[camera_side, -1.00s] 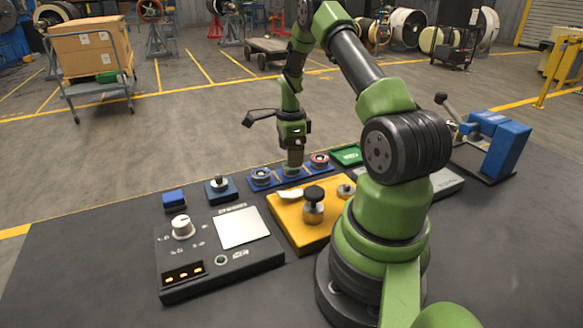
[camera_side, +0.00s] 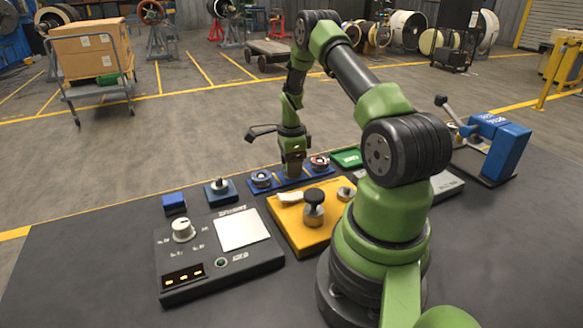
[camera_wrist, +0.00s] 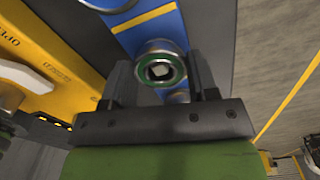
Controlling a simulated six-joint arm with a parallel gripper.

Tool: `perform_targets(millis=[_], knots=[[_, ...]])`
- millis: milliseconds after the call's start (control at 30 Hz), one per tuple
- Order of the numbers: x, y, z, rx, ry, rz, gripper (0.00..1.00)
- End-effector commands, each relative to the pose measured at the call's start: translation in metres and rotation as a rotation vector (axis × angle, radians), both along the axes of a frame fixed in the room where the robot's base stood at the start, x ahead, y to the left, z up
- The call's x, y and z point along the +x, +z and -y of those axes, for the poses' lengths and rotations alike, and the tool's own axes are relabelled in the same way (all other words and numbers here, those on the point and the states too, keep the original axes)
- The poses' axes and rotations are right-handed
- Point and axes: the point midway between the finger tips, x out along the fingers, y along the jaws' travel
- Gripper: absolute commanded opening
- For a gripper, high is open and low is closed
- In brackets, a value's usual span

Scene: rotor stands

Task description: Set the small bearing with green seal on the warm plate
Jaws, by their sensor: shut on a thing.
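The small bearing with green seal (camera_wrist: 161,70) is a metal ring with a green inner band and a pale centre, seen in the wrist view. My gripper (camera_wrist: 163,76) has its two dark fingers shut on it, one on each side. In the side view my gripper (camera_side: 291,177) is low over the middle of the blue bearing tray (camera_side: 277,186), and the held bearing is hidden there. I cannot tell whether it still touches the tray. The warm plate is the pale square (camera_side: 243,229) on top of the dark control box at the front left; it is bare.
A bearing with a bluish seal (camera_side: 261,178) and one with a red seal (camera_side: 319,162) sit on the tray's two ends. A blue block (camera_side: 174,202) and a dark-blue stand (camera_side: 220,195) are left.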

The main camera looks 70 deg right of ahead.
Motion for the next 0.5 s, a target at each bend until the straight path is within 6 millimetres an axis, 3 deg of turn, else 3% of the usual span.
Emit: perform_targets(millis=[167, 500], knots=[[0.001, 0.02, 0.001, -0.004, -0.001, 0.004, 0.27], [0.001, 0.086, 0.0, -0.006, 0.002, 0.004, 0.27]])
